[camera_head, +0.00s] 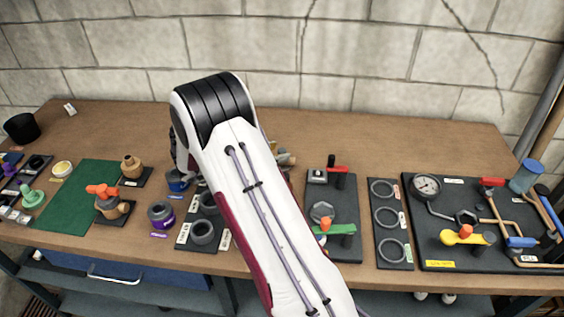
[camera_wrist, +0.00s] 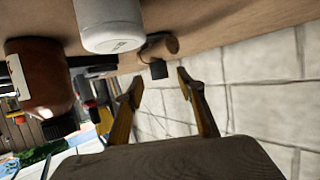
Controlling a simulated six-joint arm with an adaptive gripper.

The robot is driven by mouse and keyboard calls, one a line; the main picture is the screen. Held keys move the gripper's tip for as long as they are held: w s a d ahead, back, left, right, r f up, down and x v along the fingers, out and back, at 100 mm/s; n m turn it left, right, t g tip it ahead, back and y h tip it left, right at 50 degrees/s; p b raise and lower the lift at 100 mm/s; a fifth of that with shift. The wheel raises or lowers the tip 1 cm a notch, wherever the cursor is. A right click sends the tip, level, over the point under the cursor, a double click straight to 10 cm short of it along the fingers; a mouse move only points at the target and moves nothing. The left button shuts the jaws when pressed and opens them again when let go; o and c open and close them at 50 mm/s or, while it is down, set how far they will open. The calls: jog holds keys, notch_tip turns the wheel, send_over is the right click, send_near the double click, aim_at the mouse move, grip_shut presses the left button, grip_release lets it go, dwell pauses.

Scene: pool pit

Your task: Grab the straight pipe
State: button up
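I cannot pick out the straight pipe for certain in either view. In the wrist view, a short brown cylinder (camera_wrist: 160,46) with a black piece at its end lies against the table top, just beyond my fingertips; I cannot tell whether it is the pipe. My gripper (camera_wrist: 159,76) has its two fingers apart with nothing between them, the wall behind the gap. In the head view my arm hides most of the gripper and the table behind it. Some tan and grey parts (camera_head: 285,158) peek out right of the arm, partly hidden.
In the wrist view, a white-grey container (camera_wrist: 108,25) and a brown bottle (camera_wrist: 40,80) stand close left of the fingers. The wooden table (camera_head: 420,140) has free room at back right. Valve boards (camera_head: 480,225) fill the right; a green mat (camera_head: 80,195) lies left.

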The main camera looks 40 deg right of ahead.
jog(key=shift+d+f, duration=0.15)
jog(key=shift+d, duration=0.25)
grip_shut()
dwell(0.4)
notch_tip(320, 180, up, 10)
dwell(0.7)
dwell(0.4)
